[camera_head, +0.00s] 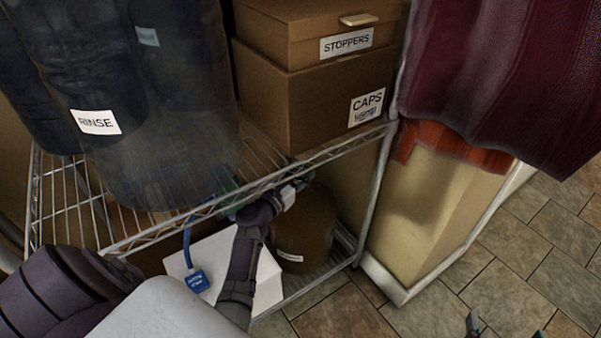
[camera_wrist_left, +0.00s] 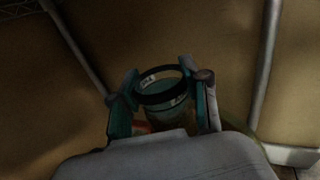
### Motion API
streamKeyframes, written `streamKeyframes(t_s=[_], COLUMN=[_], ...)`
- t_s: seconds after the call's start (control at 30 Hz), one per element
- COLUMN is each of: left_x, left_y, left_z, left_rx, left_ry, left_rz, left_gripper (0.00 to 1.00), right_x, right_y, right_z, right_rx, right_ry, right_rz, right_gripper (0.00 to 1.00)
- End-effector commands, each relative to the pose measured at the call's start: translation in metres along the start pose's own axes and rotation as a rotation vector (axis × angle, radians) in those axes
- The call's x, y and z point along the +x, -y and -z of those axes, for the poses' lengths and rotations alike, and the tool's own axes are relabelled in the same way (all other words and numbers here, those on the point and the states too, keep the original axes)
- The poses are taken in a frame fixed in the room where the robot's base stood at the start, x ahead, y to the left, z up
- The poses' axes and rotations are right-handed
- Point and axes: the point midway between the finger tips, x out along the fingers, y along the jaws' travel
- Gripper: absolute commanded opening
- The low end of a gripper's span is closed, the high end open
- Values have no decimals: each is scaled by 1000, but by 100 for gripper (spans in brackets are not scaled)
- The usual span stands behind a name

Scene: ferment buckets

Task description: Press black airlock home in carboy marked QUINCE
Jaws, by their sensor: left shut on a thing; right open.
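A brown carboy (camera_head: 308,228) stands on the lower level of the wire rack in the head view. Its small white label is too small to read, so I cannot tell whether it says QUINCE. My left gripper (camera_head: 292,190) is at the carboy's top, partly hidden by the upper shelf edge. In the left wrist view, my left gripper (camera_wrist_left: 161,92) is shut on a round, black-rimmed piece (camera_wrist_left: 160,99), apparently the black airlock. Whether it is seated in the carboy's neck is hidden. My right gripper (camera_head: 506,329) is open and empty at the bottom right, only its fingertips showing.
The upper wire shelf (camera_head: 150,238) overhangs my left arm. It carries a dark RINSE container (camera_head: 150,95) and cardboard boxes marked STOPPERS (camera_head: 300,42) and CAPS (camera_head: 300,95). A white box (camera_head: 212,258) and a blue tag (camera_head: 197,281) are left of the carboy.

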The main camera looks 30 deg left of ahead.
Motion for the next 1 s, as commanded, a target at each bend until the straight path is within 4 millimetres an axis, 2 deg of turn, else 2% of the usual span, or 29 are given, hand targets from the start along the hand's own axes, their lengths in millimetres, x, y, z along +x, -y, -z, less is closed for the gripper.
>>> streamKeyframes(t_s=[0.03,0.4,0.43,0.6,0.87,1.0], left_x=[-2,-1,-1,-1,0,-6], left_y=[1,1,1,0,0,0], left_z=[5,4,4,2,0,1], left_rx=[-2,-2,-2,-1,0,0], left_ry=[-9,-7,-7,-4,-1,-2], left_rz=[1,1,1,1,0,0], left_gripper=[7,7,48,76,76,76], right_x=[0,0,0,-1,-1,-1], right_y=[0,0,0,-1,-1,0], right_z=[-1,-3,-3,-3,-2,-3], right_rx=[0,0,0,1,1,0], right_ry=[2,14,14,14,11,13], right_rz=[0,-1,-1,-2,-2,-1], right_gripper=[100,100,100,100,100,100])
